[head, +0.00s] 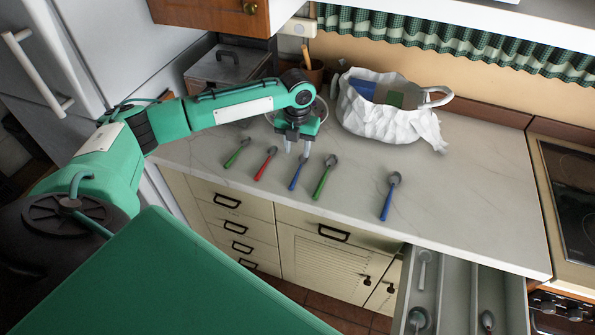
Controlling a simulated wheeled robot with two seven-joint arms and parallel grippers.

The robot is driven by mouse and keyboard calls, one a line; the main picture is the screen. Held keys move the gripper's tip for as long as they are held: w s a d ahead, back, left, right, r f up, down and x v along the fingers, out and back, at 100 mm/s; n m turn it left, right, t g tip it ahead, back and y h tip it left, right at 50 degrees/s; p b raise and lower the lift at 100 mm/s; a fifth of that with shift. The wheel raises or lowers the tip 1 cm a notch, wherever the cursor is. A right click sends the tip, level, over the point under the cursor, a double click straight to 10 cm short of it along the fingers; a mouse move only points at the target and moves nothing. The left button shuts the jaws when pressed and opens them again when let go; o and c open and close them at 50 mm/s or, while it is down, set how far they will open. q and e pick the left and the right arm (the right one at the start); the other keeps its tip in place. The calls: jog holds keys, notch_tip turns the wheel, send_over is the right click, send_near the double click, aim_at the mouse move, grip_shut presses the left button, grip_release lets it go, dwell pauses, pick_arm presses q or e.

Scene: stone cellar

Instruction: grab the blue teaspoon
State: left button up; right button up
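A small blue-handled spoon (295,181) lies on the countertop, its bowl end partly hidden by my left gripper. A larger blue-handled spoon (388,202) lies farther right. My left gripper (297,151) points down over the upper end of the small blue spoon. Its two fingers are apart, with nothing visibly held between them. I cannot tell how high the fingertips are above the spoon. My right gripper is out of view.
A red spoon (264,166) and green spoons (235,156) (322,182) lie close on either side. A white bag (372,122) stands behind. An open drawer (455,290) holding several utensils is at the lower right. The countertop (470,190) right of the spoons is clear.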

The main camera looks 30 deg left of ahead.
aim_at(298, 170)
pick_arm(q)
notch_tip(298, 170, down, 4)
jog(key=shift+p, duration=0.45)
jog(key=shift+f, duration=0.25)
jog(key=f+p, duration=0.1)
jog(key=f, duration=0.1)
jog(key=f+p, duration=0.1)
jog(key=f, duration=0.1)
jog(key=shift+w+f+p, duration=0.1)
jog(key=shift+w+p, duration=0.2)
jog(key=shift+w, duration=0.05)
jog(key=shift+f, duration=0.25)
grip_shut()
